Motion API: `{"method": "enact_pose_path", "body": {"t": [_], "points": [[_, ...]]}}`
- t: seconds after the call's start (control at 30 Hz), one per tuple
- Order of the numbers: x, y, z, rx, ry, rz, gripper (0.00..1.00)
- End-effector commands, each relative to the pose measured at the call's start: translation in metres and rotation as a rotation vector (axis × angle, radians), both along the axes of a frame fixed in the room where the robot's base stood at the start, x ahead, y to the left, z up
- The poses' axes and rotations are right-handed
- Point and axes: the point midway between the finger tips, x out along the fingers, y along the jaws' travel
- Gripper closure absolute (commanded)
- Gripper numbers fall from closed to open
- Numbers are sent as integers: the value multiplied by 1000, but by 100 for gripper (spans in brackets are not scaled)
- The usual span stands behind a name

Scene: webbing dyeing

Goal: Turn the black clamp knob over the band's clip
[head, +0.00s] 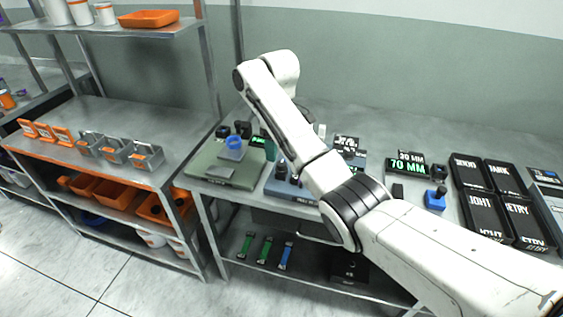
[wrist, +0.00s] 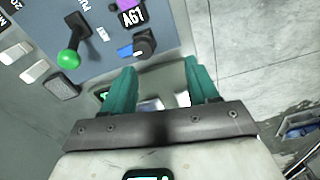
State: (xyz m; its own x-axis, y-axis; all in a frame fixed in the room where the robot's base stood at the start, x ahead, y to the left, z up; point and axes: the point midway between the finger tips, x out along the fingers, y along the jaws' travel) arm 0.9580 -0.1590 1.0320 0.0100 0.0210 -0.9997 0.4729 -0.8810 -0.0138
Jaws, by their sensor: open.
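A black knob (wrist: 146,44) stands on a blue-grey panel (wrist: 95,75) in the wrist view, beside a tag marked A61 (wrist: 131,18). A small blue piece (wrist: 125,52) lies just left of the knob; I cannot tell whether it is the band or its clip. My gripper (wrist: 162,70) has two teal fingers, spread apart with nothing gripped between them. The knob is just beyond the left fingertip, apart from it as far as I can see. In the head view my arm hides most of the gripper and part of the blue-grey station (head: 287,191).
A green-grey station (head: 218,172) with a blue cup (head: 233,150) is left of the blue-grey one. Black labelled boxes (head: 484,212) stand at the right. Metal bins (head: 146,157) stand on the left shelf.

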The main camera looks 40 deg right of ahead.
Motion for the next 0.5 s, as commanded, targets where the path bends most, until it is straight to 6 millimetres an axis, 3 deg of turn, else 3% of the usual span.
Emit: {"method": "enact_pose_path", "body": {"t": [0.1,0.23,0.37,0.5], "points": [[8,-16,25,-15,6,8,41],[11,-22,34,-21,10,13,41],[10,-23,27,-21,15,14,41],[10,-23,6,-21,15,13,41]]}}
